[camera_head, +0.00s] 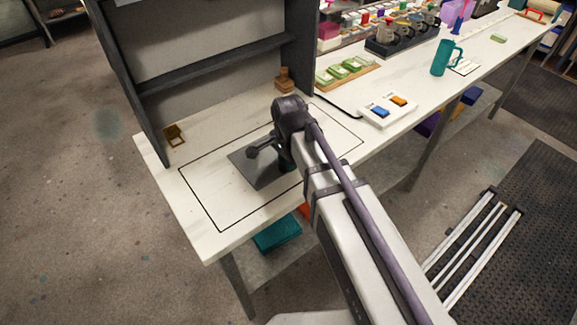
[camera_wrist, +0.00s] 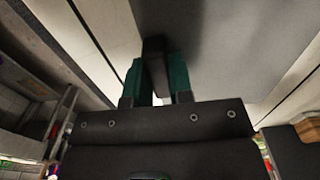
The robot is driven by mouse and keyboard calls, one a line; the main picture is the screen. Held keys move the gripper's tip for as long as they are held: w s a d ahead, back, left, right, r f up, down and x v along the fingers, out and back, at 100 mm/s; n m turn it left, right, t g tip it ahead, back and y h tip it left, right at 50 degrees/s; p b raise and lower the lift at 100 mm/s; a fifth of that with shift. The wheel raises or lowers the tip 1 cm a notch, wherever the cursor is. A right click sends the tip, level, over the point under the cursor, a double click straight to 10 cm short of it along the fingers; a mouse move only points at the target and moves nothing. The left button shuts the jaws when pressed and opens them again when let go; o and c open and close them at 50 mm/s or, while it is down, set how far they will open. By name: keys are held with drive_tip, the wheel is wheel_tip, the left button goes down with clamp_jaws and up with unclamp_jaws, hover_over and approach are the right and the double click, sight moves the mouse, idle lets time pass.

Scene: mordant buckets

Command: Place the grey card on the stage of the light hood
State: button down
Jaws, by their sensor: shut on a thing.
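The grey card (camera_head: 252,172) is a flat dark grey square in the head view, over the black-outlined stage (camera_head: 208,202) on the white table in front of the light hood (camera_head: 215,62). In the wrist view the card (camera_wrist: 225,40) fills the top middle and right. My gripper (camera_wrist: 158,62) has its two teal fingers shut on a dark upright tab at the card. In the head view my gripper (camera_head: 287,164) is mostly hidden behind my arm at the card's right side. I cannot tell whether the card touches the stage.
A small wooden frame (camera_head: 174,135) and a brown wooden block (camera_head: 285,80) stand beside the hood's walls. The stage's left part is bare.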

drive_tip(key=shift+f, duration=0.15)
drive_tip(key=c, duration=1)
unclamp_jaws()
wheel_tip(320, 180, up, 13)
drive_tip(key=p, duration=1.2)
drive_tip(key=s+d+n, duration=0.3)
drive_tip(key=d, duration=0.1)
drive_tip(key=s+d+f+n, duration=0.1)
drive_tip(key=s+d+n, duration=0.2)
drive_tip(key=d+n, duration=0.1)
drive_tip(key=s+d+n, duration=0.2)
drive_tip(key=d+n, duration=0.2)
drive_tip(key=d, duration=0.1)
drive_tip(key=shift+s+d+f+b, duration=0.15)
drive_tip(key=shift+s+d+b, duration=0.1)
drive_tip(key=shift+s+b, duration=0.15)
